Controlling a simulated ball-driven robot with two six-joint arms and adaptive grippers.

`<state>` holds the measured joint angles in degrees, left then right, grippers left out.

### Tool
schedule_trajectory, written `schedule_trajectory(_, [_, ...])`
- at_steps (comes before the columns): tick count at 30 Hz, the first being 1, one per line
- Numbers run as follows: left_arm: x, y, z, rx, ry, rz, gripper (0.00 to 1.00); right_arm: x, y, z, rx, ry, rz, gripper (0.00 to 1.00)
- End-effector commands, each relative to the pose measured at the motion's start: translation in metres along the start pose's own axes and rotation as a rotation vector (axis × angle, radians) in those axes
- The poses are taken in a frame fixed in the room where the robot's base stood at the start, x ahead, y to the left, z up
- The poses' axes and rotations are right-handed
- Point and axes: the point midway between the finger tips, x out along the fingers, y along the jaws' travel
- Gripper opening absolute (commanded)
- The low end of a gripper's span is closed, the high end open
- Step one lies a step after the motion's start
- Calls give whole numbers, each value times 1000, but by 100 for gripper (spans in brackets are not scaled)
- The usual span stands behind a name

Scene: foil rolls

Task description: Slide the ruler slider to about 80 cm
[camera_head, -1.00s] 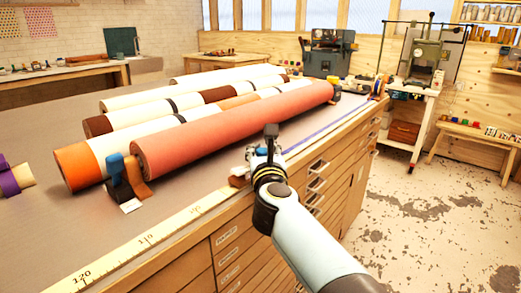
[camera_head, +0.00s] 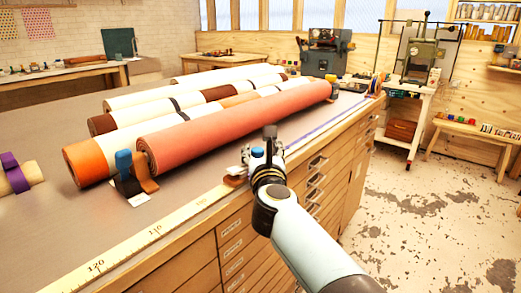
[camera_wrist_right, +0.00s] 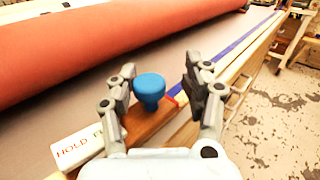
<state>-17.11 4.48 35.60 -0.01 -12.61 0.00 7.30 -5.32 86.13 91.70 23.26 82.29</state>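The ruler (camera_head: 127,249) is a pale strip along the table's front edge, with 120 and 110 legible and a fainter number nearer the slider. The slider is a brown block (camera_head: 235,180) on the ruler, beyond that faint number, with a blue knob (camera_head: 257,152) and a white label reading HOLD (camera_wrist_right: 78,147) in the right wrist view. My right gripper (camera_wrist_right: 161,70) has its fingers either side of the blue knob (camera_wrist_right: 150,90). The fingers are apart, with a visible gap on the right; contact on the left is unclear. My left gripper is not in view.
A long red roll (camera_head: 235,128) lies behind the ruler, beside an orange-ended roll (camera_head: 90,163) and other rolls. Drawers (camera_head: 240,245) with handles line the front below the edge.

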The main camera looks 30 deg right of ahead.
Motion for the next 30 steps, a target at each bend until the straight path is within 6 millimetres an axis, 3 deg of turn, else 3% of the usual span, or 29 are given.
schedule_trajectory(8, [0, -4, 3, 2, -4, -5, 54, 1, 1, 6, 6, -4, 1, 51])
schedule_trajectory(24, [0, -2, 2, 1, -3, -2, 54, 0, -2, 91, 6, -4, -2, 51])
schedule_trajectory(30, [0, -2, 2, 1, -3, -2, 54, 0, -2, 101, 3, -1, -1, 51])
